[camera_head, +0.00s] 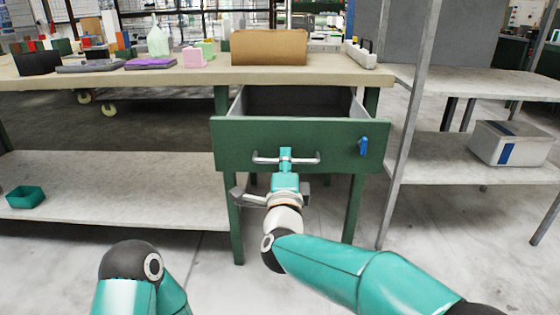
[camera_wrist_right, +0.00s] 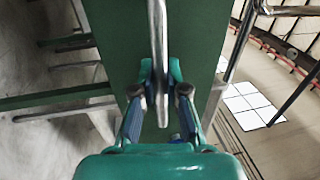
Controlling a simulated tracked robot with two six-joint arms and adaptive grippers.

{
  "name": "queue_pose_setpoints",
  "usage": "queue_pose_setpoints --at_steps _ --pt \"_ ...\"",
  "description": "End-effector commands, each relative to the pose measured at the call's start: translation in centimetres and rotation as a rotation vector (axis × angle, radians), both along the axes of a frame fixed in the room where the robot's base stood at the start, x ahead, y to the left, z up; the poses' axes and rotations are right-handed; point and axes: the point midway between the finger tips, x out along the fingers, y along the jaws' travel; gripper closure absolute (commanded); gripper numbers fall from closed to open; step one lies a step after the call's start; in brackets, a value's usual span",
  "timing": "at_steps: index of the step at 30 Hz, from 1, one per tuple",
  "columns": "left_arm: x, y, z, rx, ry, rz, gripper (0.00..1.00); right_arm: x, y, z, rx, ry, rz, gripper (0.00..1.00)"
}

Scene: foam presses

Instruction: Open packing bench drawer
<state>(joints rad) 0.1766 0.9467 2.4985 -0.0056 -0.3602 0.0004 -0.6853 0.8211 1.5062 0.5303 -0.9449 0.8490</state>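The green packing bench drawer (camera_head: 230,140) is pulled out from under the bench top, and its dark inside shows behind the front panel. A silver bar handle (camera_head: 308,160) is on the drawer front. My right gripper (camera_head: 286,158) is at the middle of this handle. In the right wrist view the handle bar (camera_wrist_right: 159,40) runs between the two fingertips of the right gripper (camera_wrist_right: 160,85), which are closed around it. My left gripper is out of view; only part of the left arm shows at the lower left.
The bench top (camera_head: 160,77) holds a brown cardboard box (camera_head: 268,47), a power strip (camera_head: 361,54) and several small items. A blue lock or tag (camera_head: 363,146) is at the drawer's right. A metal rack (camera_head: 408,125) with a grey bin (camera_head: 513,143) stands right. A teal tray (camera_head: 25,197) is on the lower shelf.

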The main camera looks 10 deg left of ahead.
Motion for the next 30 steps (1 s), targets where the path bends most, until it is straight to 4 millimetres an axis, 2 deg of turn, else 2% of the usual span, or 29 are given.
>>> queue_pose_setpoints --at_steps 1,4,17,23,30 --pt "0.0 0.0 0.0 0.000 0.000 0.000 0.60 0.3 -0.4 -0.5 0.001 0.008 -0.008 0.79" --pt "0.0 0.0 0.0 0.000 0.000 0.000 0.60 0.2 0.0 -0.4 0.001 0.007 -0.002 0.63" --pt "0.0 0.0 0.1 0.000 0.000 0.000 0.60 -0.5 0.5 -0.2 0.000 0.003 0.010 0.63" --pt "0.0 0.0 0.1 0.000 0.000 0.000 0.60 -2.7 0.1 -0.6 -0.001 0.004 0.012 0.63" --pt "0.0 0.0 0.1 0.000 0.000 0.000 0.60 -7.0 -0.9 -1.5 0.000 0.005 0.011 0.63"
